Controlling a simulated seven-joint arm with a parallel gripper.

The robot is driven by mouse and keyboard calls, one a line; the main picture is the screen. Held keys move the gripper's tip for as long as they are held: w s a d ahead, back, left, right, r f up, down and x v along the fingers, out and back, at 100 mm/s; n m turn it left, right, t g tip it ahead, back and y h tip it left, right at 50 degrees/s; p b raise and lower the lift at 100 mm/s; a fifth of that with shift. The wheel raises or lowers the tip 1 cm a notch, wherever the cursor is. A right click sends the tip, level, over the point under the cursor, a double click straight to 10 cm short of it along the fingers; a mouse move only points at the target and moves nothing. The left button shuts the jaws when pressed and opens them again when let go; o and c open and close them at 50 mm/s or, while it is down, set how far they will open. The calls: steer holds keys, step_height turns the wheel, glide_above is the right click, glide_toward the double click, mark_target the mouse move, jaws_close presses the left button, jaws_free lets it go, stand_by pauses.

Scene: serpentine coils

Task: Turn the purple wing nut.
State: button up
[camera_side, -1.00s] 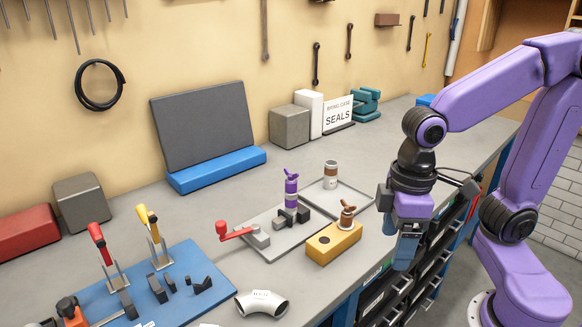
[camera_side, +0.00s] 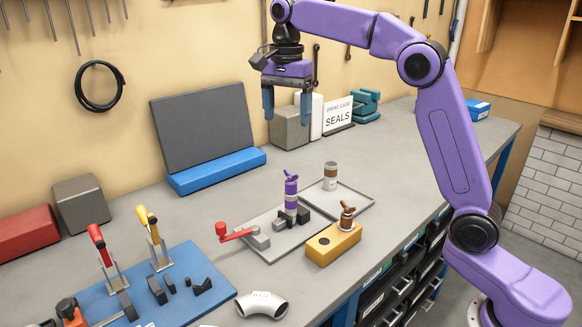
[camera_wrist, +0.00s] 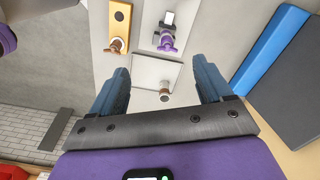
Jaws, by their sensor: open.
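The purple wing nut (camera_side: 291,176) sits on top of an upright purple and grey post on a grey plate (camera_side: 262,225) in the side view. It also shows in the wrist view (camera_wrist: 165,42), near the top middle, beyond my fingertips. My gripper (camera_side: 287,105) points down, high above the bench and above the wing nut in the picture. Its two blue fingers are apart with nothing between them, and it touches nothing. In the wrist view my gripper (camera_wrist: 162,75) frames the tray with the brown-topped post between its fingers.
A brown wing nut (camera_side: 347,213) stands on a yellow block (camera_side: 333,243) beside the plate. A brown-topped post (camera_side: 330,176) stands on a tray behind. Grey blocks and a sign (camera_side: 339,114) stand near the wall.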

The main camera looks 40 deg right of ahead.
mark_target(291, 176)
steer(key=w+d+r+m, duration=0.1)
steer(key=w+d+m, duration=0.2)
steer(key=d+m, duration=0.1)
steer(key=f, duration=1.7)
steer(key=shift+s+a, duration=0.2)
steer(key=shift+a, duration=0.05)
steer(key=c, duration=1.1)
